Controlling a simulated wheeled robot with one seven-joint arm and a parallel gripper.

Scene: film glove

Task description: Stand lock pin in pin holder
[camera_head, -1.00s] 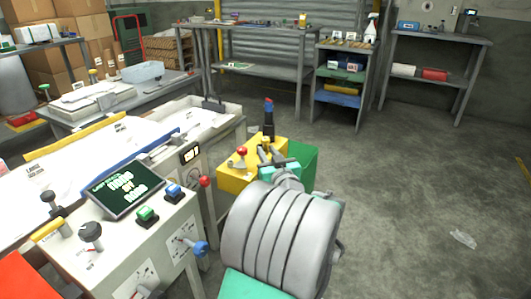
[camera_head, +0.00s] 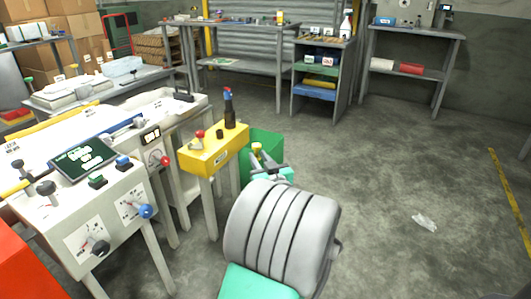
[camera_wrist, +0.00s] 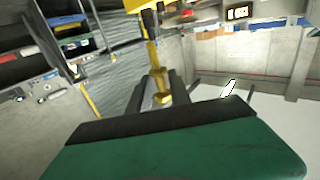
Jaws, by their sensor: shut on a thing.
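My gripper (camera_head: 265,163) is in front of the green bin, to the right of the yellow stand (camera_head: 212,158). It is shut on a brass-yellow lock pin (camera_head: 257,147), whose end shows above the fingers. In the wrist view the pin (camera_wrist: 153,55) sits between the dark fingers (camera_wrist: 157,88). The stand's top carries a red-knobbed lever (camera_head: 199,135), a small dark round fitting (camera_head: 220,133) and a tall dark upright piece (camera_head: 229,112) with a blue and red top. I cannot tell which of these is the pin holder.
A green bin (camera_head: 266,142) stands just behind my gripper. The white machine (camera_head: 115,200) with a screen, knobs and levers is at left. Shelves (camera_head: 322,75) line the back wall. The floor at right is open, with a crumpled scrap (camera_head: 424,222) on it.

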